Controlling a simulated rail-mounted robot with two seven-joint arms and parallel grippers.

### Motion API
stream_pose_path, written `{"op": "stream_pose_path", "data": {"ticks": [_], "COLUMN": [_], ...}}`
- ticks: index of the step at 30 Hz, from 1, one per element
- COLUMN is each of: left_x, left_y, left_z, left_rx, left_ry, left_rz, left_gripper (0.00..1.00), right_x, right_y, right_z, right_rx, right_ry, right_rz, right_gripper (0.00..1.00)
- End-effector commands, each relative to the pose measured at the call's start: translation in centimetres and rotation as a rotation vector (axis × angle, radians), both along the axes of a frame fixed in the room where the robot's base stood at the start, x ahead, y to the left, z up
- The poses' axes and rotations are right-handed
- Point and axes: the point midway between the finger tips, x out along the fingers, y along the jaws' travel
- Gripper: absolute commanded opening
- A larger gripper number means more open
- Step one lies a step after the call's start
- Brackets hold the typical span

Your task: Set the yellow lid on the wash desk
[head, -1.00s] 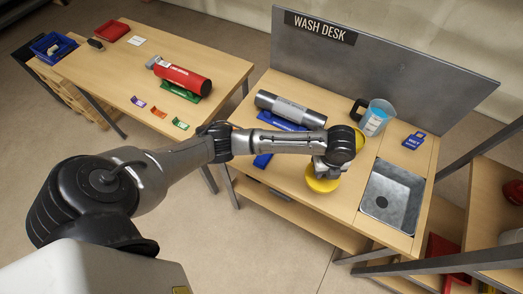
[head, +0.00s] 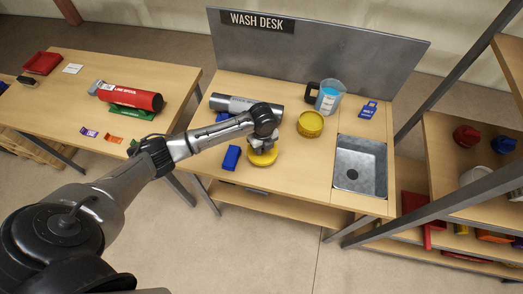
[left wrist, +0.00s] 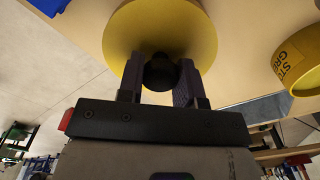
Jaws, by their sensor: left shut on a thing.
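The yellow lid (head: 264,157) is a round disc with a dark knob. My left gripper (head: 264,142) is shut on the knob from above. In the left wrist view the lid (left wrist: 125,38) fills the top middle, with the dark knob between both fingers of the gripper (left wrist: 160,75). The lid is at or just above the wash desk (head: 290,178), near its front left; I cannot tell whether it touches. An open yellow tub (head: 310,124) stands on the desk to the right of and behind the lid. My right gripper is not in view.
Desk top is clear between lid and sink.

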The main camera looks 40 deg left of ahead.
Motion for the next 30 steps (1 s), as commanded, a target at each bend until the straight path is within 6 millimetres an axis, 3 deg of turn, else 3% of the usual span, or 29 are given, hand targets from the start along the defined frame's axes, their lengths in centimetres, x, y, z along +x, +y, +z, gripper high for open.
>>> {"op": "stream_pose_path", "data": {"ticks": [7,15,28,29,30], "left_x": [0.0,-0.1,0.0,0.0,0.0], "left_y": [0.4,0.4,0.4,0.4,0.4], "left_z": [-0.8,-4.0,-4.6,-4.5,-4.5], "left_rx": [-0.001,-0.001,0.001,0.001,0.001], "left_ry": [0.000,0.001,-0.001,-0.001,-0.001], "left_rz": [-0.001,0.000,0.000,0.000,0.000], "left_gripper": [0.10,0.10,0.10,0.36,0.39], "right_x": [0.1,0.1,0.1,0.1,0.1], "right_y": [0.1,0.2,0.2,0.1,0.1], "right_z": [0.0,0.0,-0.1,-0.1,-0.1], "right_rx": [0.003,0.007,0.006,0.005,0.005], "right_ry": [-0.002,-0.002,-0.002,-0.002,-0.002], "right_rz": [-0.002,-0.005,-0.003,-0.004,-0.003], "right_gripper": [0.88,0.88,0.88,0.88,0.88]}}
